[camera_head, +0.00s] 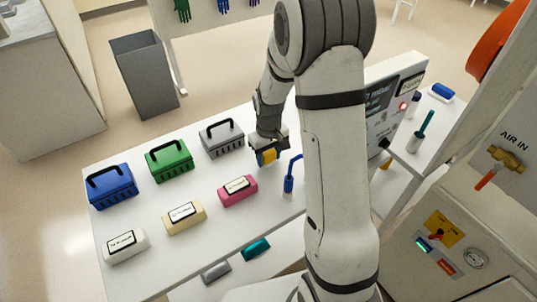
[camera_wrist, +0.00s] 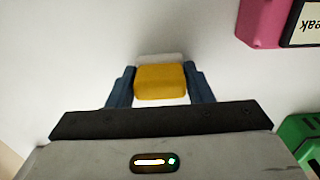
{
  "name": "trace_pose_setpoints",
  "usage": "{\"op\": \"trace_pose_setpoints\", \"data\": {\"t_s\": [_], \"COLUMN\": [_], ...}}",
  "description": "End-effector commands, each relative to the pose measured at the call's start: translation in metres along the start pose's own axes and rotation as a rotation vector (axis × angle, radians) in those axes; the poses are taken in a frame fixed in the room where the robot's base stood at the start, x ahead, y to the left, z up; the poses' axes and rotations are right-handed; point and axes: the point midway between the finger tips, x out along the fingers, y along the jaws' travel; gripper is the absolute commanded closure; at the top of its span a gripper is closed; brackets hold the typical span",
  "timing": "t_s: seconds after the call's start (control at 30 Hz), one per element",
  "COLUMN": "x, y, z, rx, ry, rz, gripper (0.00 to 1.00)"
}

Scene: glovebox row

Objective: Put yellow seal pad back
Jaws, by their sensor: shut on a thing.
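The yellow seal pad (camera_head: 268,157) is between the fingers of my gripper (camera_head: 267,148), over the white table near its back right part. In the wrist view the yellow pad (camera_wrist: 160,82) sits between the two blue fingers, which are shut on its sides. A pale grey strip (camera_wrist: 160,58) shows just beyond the pad; I cannot tell whether it belongs to it. I cannot tell whether the pad touches the table. A second small yellow thing (camera_head: 385,162) shows partly behind my arm, to the right.
Blue (camera_head: 111,186), green (camera_head: 169,160) and grey (camera_head: 222,138) handled boxes stand left of my gripper. White (camera_head: 125,246), cream (camera_head: 184,217) and pink (camera_head: 237,190) labelled blocks lie in front. A blue tool (camera_head: 289,183) stands nearby. A panel box (camera_head: 397,100) stands right.

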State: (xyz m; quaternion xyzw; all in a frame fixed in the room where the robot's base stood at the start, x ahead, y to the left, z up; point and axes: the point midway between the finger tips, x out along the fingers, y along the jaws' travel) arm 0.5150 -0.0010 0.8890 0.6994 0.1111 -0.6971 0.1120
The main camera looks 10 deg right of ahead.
Motion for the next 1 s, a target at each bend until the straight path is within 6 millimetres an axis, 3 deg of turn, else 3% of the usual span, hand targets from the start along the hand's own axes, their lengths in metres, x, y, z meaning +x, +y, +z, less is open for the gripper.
{"op": "trace_pose_setpoints", "data": {"t_s": [0.17,0.2,0.43,0.77,1.0], "x": [0.001,0.001,0.0,-0.005,-0.046], "y": [0.0,0.0,0.001,0.001,0.002], "z": [0.0,0.0,0.0,0.0,-0.001], "rx": [0.001,0.001,0.001,0.002,0.002], "ry": [-0.001,-0.001,-0.001,0.001,0.006], "rz": [0.0,0.0,0.0,0.0,0.002], "gripper": [0.72,0.51,0.32,0.32,0.32]}}
